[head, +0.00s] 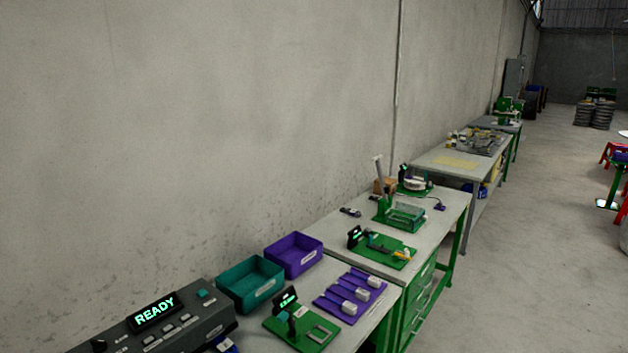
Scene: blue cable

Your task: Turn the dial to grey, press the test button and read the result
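A dark grey test box (215,317) stands at the lower left, cut off by the bottom edge. Its tilted display (157,312) reads READY in green letters. A round black knob (99,346), which looks like the dial, sits at its left end, partly cut off; its setting cannot be read. A teal square button (203,294) is at its upper right. Several small pale labelled keys (168,328) run along its front; their labels are too small to read. Neither of my grippers is in view.
A teal bin (250,285) and a purple bin (294,255) stand right of the box against the wall. A green fixture (300,330) with a small screen and a purple rack (350,297) lie before them. More benches continue behind; open floor (530,270) is at the right.

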